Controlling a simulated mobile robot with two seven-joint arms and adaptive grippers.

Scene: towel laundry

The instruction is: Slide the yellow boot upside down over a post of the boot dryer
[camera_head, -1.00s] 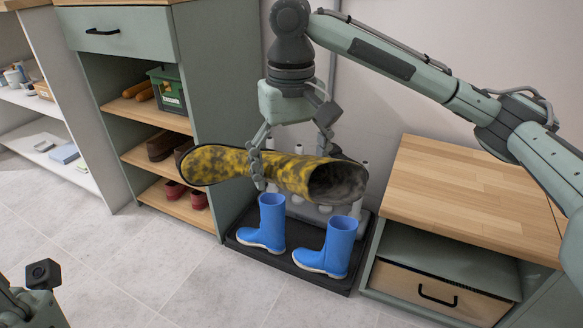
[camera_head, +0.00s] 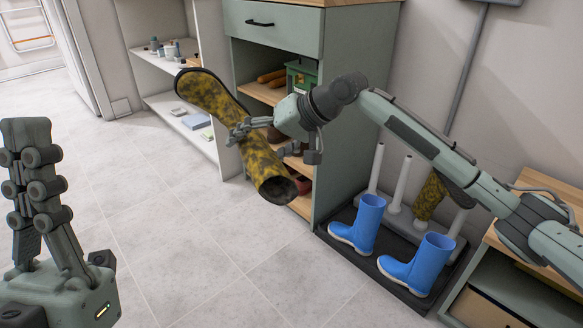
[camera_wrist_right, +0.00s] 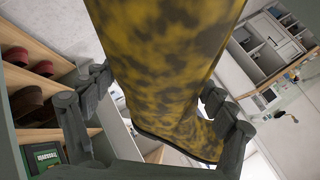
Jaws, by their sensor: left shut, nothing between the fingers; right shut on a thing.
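The yellow boot (camera_head: 222,112), mottled with black, is held in the air by my right gripper (camera_head: 242,130), which is shut on its shaft. The boot is tilted, with its dark sole at upper left and its opening at lower right, facing down. In the right wrist view the boot (camera_wrist_right: 160,60) passes between the fingers (camera_wrist_right: 155,112). The boot dryer, with white posts (camera_head: 402,182), stands right of the boot. Another yellow-black boot (camera_head: 430,197) is at the dryer, partly hidden behind my right arm. My left gripper (camera_head: 28,130) is shut and empty at lower left.
Two blue boots (camera_head: 368,222) (camera_head: 420,262) stand upright on the black tray (camera_head: 340,240) in front of the posts. A green cabinet (camera_head: 355,110) with shelves is behind the held boot. A wood-topped unit (camera_head: 545,185) stands at right. The floor at centre is clear.

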